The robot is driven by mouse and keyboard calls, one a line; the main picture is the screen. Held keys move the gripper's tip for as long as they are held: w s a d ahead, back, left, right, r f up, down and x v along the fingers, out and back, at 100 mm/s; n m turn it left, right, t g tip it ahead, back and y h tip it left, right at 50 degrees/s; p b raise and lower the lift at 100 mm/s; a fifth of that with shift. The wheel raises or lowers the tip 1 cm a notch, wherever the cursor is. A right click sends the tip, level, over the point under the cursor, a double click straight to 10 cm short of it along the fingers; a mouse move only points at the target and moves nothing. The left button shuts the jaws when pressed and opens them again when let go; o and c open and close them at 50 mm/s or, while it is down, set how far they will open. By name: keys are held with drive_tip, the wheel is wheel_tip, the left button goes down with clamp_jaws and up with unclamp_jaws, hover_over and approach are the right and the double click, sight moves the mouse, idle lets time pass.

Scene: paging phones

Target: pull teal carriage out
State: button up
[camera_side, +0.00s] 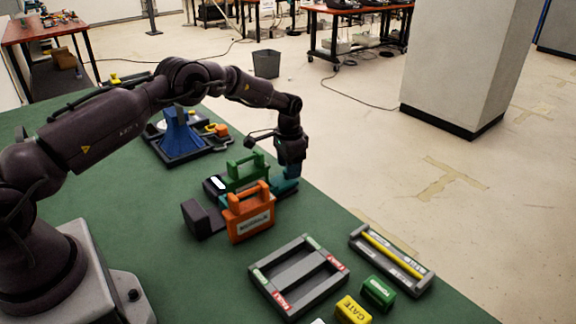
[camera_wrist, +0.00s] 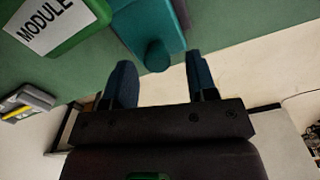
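The teal carriage (camera_side: 284,187) sits low on the green table, at the right end of the device with the green and orange handled modules. It also shows in the wrist view (camera_wrist: 145,22) at the top, with a round teal knob (camera_wrist: 157,56) sticking out toward me. My gripper (camera_side: 291,171) is down at the carriage. In the wrist view my gripper (camera_wrist: 161,75) has its two blue fingers apart, one on each side of the knob's line, with a gap visible on both sides. I cannot tell how deep the knob is between them.
The green module (camera_side: 245,176) and orange module (camera_side: 250,212) stand beside the carriage. A blue funnel-shaped piece (camera_side: 180,134) on a dark tray is behind. A grey frame tray (camera_side: 298,277), a yellow block (camera_side: 353,310) and a green block (camera_side: 378,292) lie in front. The table's right edge is close.

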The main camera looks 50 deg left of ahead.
drive_tip(key=shift+r, duration=0.1)
wheel_tip(320, 180, up, 13)
idle(0.6)
drive_tip(key=s+d+r+n+t, duration=0.1)
drive_tip(key=s+d+r, duration=0.3)
drive_tip(key=s, duration=0.8)
drive_tip(key=s+d+r+n+t, duration=0.1)
drive_tip(key=s+d+r, duration=0.3)
drive_tip(key=s+r, duration=0.4)
drive_tip(key=s+d+r+n+t, duration=0.1)
drive_tip(key=s+d+r+t, duration=0.2)
drive_tip(key=s, duration=1.2)
drive_tip(key=shift+s+d+r, duration=0.3)
drive_tip(key=shift+d+r, duration=0.45)
drive_tip(key=shift+r, duration=0.7)
